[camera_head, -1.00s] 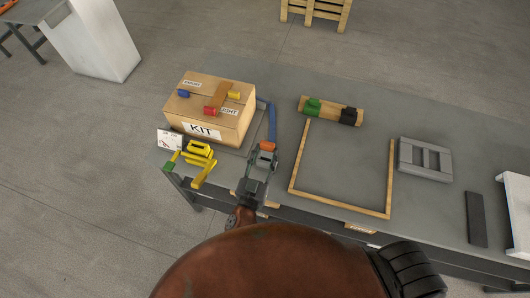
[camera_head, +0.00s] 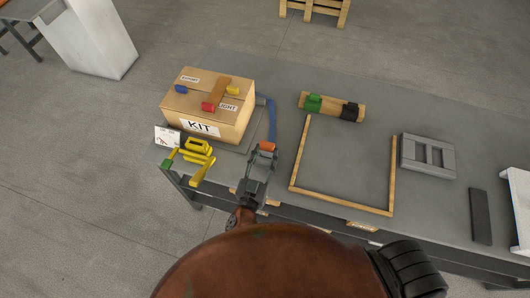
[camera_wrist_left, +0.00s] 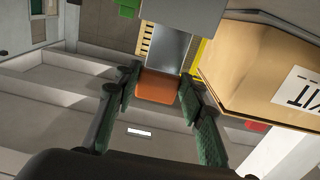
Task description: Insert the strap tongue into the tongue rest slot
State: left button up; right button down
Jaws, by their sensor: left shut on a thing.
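The strap tongue (camera_head: 268,146) is an orange end piece on a blue strap (camera_head: 271,118) that runs along the right side of the kit box. My left gripper (camera_head: 264,153) is shut on the orange tongue near the front of the table. In the left wrist view the tongue (camera_wrist_left: 157,86) sits between the two green-padded fingers, and the strap (camera_wrist_left: 167,45) leads away from it. I cannot make out the tongue rest slot for certain; a grey block with openings (camera_head: 414,153) lies at the right of the table. My right gripper is not in view.
The cardboard kit box (camera_head: 240,124) stands left of the strap. A yellow tool (camera_head: 199,148) and a white card (camera_head: 167,137) are in front of it. A wooden frame (camera_head: 297,150), a wooden bar with green and black pieces (camera_head: 332,106) and a dark bar (camera_head: 481,216) lie to the right.

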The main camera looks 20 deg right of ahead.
aim_at(268, 154)
pick_arm(q)
jog(key=shift+f+b, duration=0.65)
jog(key=shift+f, duration=0.15)
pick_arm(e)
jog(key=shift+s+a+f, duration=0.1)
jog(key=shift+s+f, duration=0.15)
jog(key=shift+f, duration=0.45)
